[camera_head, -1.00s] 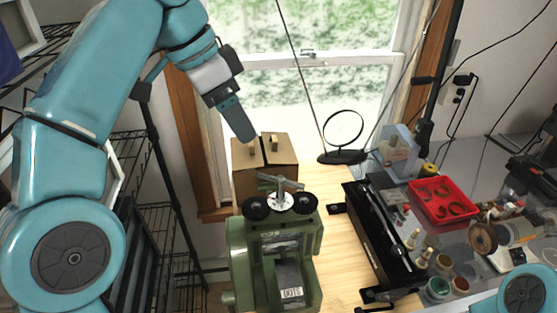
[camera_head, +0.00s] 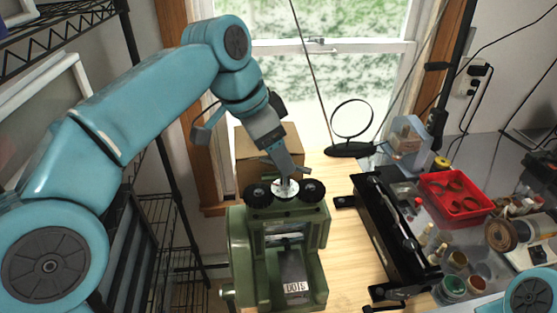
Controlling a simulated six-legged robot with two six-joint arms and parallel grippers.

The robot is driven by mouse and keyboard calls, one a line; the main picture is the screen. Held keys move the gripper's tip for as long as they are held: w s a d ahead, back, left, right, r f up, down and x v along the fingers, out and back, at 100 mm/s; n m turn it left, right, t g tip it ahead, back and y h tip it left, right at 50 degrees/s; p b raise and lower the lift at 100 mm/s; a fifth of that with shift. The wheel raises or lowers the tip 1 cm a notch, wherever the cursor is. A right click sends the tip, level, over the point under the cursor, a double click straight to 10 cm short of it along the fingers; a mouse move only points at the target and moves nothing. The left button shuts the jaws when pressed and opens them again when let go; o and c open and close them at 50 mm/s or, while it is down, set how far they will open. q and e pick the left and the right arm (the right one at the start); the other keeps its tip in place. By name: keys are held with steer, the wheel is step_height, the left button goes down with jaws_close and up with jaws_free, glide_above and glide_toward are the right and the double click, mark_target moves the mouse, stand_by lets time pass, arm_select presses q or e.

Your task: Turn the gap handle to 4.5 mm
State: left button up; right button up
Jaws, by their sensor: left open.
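The green rolling mill (camera_head: 236,255) stands on the wooden bench at the lower centre. On its top are two black knobs and a round pale dial (camera_head: 283,193) between them. The grey T-shaped gap handle (camera_head: 304,170) rises above the dial. My left gripper (camera_head: 287,171) points down from above, open, with its fingers at the handle. The fingers hide the handle's middle; I cannot tell whether they touch it. The dial marks are too small to read. My right gripper is out of view; only a round joint of that arm shows at the lower right.
A cardboard box (camera_head: 252,148) stands behind the mill, close to my left gripper. A round ring on a black stand (camera_head: 350,149) is at the back. A black tool (camera_head: 385,230), a red tray (camera_head: 434,204) and small jars lie to the right. Bare wood shows right of the mill.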

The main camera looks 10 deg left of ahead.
mark_target(285, 182)
arm_select(q)
steer(key=shift+w+d+f, duration=0.4)
steer(key=shift+d+f, duration=0.15)
steer(key=shift+f, duration=0.25)
steer(key=shift+s+a, duration=0.15)
steer(key=shift+a, duration=0.1)
steer(key=shift+d, duration=0.2)
jaws_close()
steer(key=n+y, duration=0.1)
steer(key=n, duration=0.2)
steer(key=shift+s+d+t, duration=0.1)
steer(key=shift+t, duration=0.3)
steer(key=shift+f+n+y, duration=0.2)
steer(key=shift+n+y, duration=0.2)
steer(key=shift+n, duration=0.9)
